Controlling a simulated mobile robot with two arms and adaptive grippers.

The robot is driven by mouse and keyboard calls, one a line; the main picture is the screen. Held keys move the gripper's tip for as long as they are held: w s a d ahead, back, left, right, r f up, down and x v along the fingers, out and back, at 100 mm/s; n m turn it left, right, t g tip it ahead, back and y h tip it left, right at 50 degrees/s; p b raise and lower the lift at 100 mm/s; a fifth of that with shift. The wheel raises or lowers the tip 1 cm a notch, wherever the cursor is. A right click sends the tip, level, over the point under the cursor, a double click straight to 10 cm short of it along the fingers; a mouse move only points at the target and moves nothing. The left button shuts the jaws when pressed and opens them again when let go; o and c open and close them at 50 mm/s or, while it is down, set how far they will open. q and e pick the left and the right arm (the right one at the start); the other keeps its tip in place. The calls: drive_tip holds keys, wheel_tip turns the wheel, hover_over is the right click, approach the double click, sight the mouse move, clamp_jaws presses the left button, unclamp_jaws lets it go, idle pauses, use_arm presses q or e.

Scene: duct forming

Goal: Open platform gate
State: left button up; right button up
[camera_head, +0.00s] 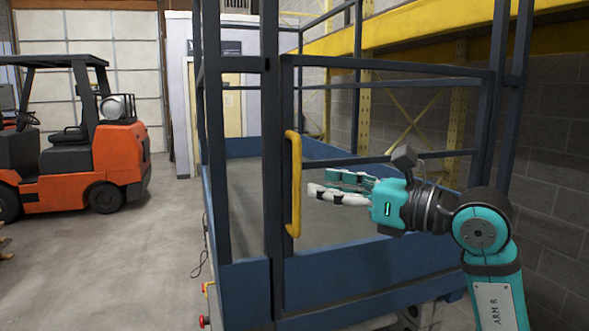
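The platform gate (375,274) is a dark blue framed panel with rails at the front of the blue platform. It appears shut, in line with its posts. A yellow vertical handle (294,185) stands on its left side. My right gripper (318,187) is just right of the handle, with its fingers pointing left toward it. The fingers look apart, with a gap between them, and nothing is held. I cannot tell whether a fingertip touches the handle. My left gripper is not in view.
An orange forklift (75,160) stands at the left on open concrete floor. Red and yellow knobs (206,319) sit low beside the platform's left corner. A yellow rack beam (420,28) and a grey block wall (560,140) are at the right.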

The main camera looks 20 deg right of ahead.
sight(300, 182)
drive_tip(key=p+x, duration=0.1)
drive_tip(key=x, duration=0.5)
drive_tip(key=shift+w+a+p, duration=0.25)
drive_tip(key=shift+w+p, duration=0.05)
drive_tip(key=shift+p, duration=0.1)
drive_tip(key=c, duration=0.6)
clamp_jaws()
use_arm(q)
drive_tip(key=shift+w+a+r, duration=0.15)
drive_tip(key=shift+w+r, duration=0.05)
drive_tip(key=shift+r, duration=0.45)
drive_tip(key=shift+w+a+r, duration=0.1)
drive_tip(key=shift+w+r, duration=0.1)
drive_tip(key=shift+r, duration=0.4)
